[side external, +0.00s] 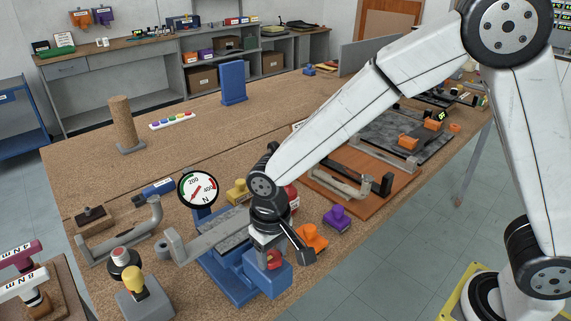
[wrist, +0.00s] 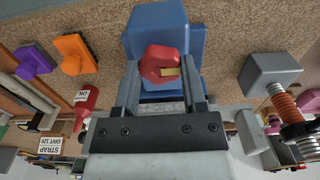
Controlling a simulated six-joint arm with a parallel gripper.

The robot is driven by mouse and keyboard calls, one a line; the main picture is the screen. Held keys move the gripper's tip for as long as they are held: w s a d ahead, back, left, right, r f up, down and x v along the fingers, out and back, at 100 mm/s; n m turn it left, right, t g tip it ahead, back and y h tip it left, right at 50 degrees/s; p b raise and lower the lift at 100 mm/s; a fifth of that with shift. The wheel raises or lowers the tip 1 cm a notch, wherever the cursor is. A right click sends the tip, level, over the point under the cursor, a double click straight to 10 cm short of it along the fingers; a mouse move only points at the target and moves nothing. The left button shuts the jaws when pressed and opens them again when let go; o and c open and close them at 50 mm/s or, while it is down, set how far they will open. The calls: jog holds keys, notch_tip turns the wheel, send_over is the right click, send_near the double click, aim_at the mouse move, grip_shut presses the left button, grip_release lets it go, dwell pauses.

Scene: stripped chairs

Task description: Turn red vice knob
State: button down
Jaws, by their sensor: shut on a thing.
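The red vice knob (wrist: 165,64) sits on the blue vice (wrist: 152,22) and lies between the two fingers of my gripper (wrist: 163,82) in the wrist view. A small yellowish mark shows on the knob. In the side view my gripper (side external: 272,250) points down at the near end of the blue vice (side external: 268,283), shut on the red knob (side external: 274,262). The fingers partly hide the knob there. A grey bar and a round gauge (side external: 197,188) with a needle stand by the vice.
An orange block (side external: 311,237) and a purple block (side external: 337,218) stand close to the right of my gripper. A red oil bottle (wrist: 86,97) is near the fingers. A yellow-knobbed box (side external: 140,295) stands at front left.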

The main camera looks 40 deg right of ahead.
aim_at(272, 255)
jog(key=n, duration=0.6)
jog(key=shift+w+n, duration=0.2)
jog(key=shift+n, duration=0.1)
dwell(0.3)
jog(key=shift+c, duration=2.1)
grip_release()
jog(key=shift+o, duration=1.4)
jog(key=shift+s, duration=0.1)
jog(key=shift+r, duration=0.15)
jog(key=shift+r, duration=3.8)
jog(key=shift+d, duration=0.1)
